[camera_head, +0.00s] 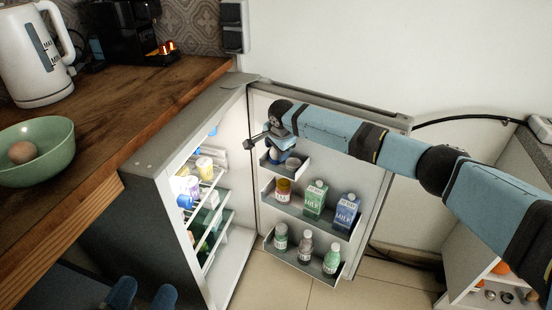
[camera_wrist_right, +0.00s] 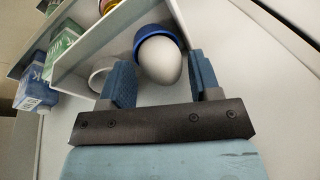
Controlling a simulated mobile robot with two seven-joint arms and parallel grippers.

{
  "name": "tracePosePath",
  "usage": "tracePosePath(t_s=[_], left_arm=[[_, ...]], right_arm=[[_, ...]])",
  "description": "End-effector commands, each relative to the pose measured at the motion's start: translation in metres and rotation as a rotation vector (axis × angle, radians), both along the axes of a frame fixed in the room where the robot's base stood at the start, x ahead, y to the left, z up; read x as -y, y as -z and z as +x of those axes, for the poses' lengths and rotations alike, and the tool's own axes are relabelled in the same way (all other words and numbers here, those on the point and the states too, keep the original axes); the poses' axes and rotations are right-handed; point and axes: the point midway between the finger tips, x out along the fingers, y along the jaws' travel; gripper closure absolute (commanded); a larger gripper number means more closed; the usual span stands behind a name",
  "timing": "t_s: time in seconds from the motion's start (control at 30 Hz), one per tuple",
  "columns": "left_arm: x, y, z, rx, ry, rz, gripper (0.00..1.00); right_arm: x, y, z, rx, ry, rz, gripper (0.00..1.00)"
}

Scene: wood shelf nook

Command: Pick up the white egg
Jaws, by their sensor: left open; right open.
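In the right wrist view, the white egg (camera_wrist_right: 159,62) sits in a blue cup (camera_wrist_right: 153,33) on the fridge door's top shelf. My right gripper (camera_wrist_right: 160,77) is open, with one finger on each side of the egg's exposed end. I cannot tell whether the fingers touch it. In the head view, my right gripper (camera_head: 274,148) is at the top door shelf (camera_head: 304,172), and I cannot make out the egg there. My left gripper (camera_head: 142,292) shows its two blue fingers, apart and empty, at the bottom left, below the wooden counter.
Cartons (camera_head: 316,199) and bottles (camera_head: 305,246) fill the lower door shelves. The fridge (camera_head: 178,140) stands open on the left. A green bowl (camera_head: 52,142) with a brown egg (camera_head: 21,152) is on the counter.

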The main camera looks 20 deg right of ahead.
Motion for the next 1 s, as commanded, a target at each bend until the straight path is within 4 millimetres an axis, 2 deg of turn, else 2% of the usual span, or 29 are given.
tracePosePath(t_s=[0.23, 0.27, 0.4, 0.43, 0.8, 1.0], left_arm=[[0.0, 0.002, 0.0, -0.007, 0.003, 0.004, 0.28], [0.0, 0.002, 0.0, -0.007, 0.003, 0.004, 0.28], [0.0, 0.002, 0.0, -0.007, 0.003, 0.004, 0.28], [0.0, 0.001, 0.0, -0.007, 0.003, 0.004, 0.28], [0.0, 0.0, 0.0, -0.006, 0.002, 0.003, 0.28], [0.0, -0.011, 0.001, 0.018, -0.004, -0.008, 0.28]], right_arm=[[0.0, 0.002, 0.001, 0.001, -0.001, 0.0, 0.43], [0.0, 0.002, 0.001, 0.0, -0.001, 0.0, 0.45], [0.0, 0.002, 0.001, 0.001, -0.001, 0.0, 0.77], [0.0, 0.002, 0.001, 0.0, -0.001, 0.0, 0.79], [0.0, 0.0, 0.001, 0.001, 0.0, 0.0, 0.8], [0.0, -0.016, 0.001, 0.002, -0.001, 0.002, 0.8]])
